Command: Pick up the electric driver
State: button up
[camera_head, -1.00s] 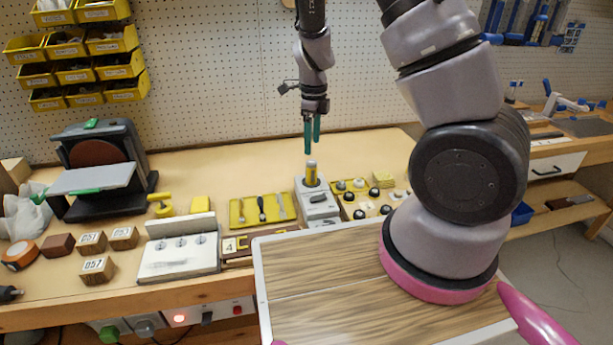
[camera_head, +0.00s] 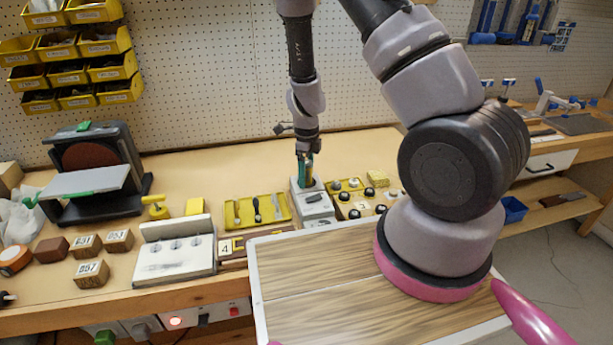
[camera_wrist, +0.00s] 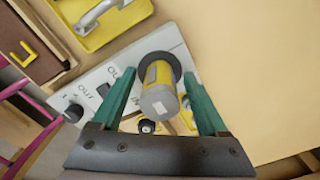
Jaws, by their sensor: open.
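The electric driver appears to be the upright yellow cylinder with a grey end (camera_wrist: 158,95), standing in a black ring on a light grey holder (camera_head: 316,206). In the head view it is mostly hidden by my fingers. My gripper (camera_head: 305,168) is open, with its green fingers pointing down around the driver's upper part. In the wrist view one finger is on each side of the driver, with a visible gap on both sides.
A yellow tray (camera_head: 236,212) with tools lies left of the holder. A yellow tray of small black and white knobs (camera_head: 353,213) lies close on the right. A white block with three dials (camera_head: 176,253) stands further left. The bench behind the holder is clear.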

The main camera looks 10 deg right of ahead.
jog(key=shift+c, duration=0.4)
grip_shut()
notch_tip(320, 180, up, 10)
jog(key=shift+r, duration=0.1)
